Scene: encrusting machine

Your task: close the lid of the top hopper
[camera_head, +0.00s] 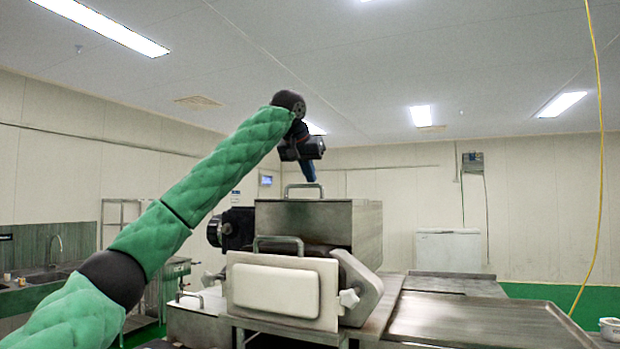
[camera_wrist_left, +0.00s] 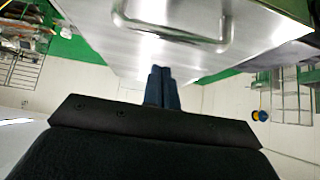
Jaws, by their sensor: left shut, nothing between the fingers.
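The top hopper (camera_head: 303,222) is a metal box on top of the machine. Its lid looks level on top, with no gap visible from the front; the inside is hidden. The lid's handle (camera_head: 303,187) stands up at the top edge and also shows at the top of the left wrist view (camera_wrist_left: 172,35). My left gripper (camera_head: 311,178) points down just above and behind the handle, with its dark blue fingers shut and empty. In the left wrist view its fingertips (camera_wrist_left: 162,72) are close to the metal surface; contact cannot be told. My right gripper is not in view.
A lower handle (camera_head: 278,241) and a pale front block (camera_head: 275,288) project from the machine below the hopper. A black motor (camera_head: 232,229) is at its left. A metal table (camera_head: 480,318) extends right.

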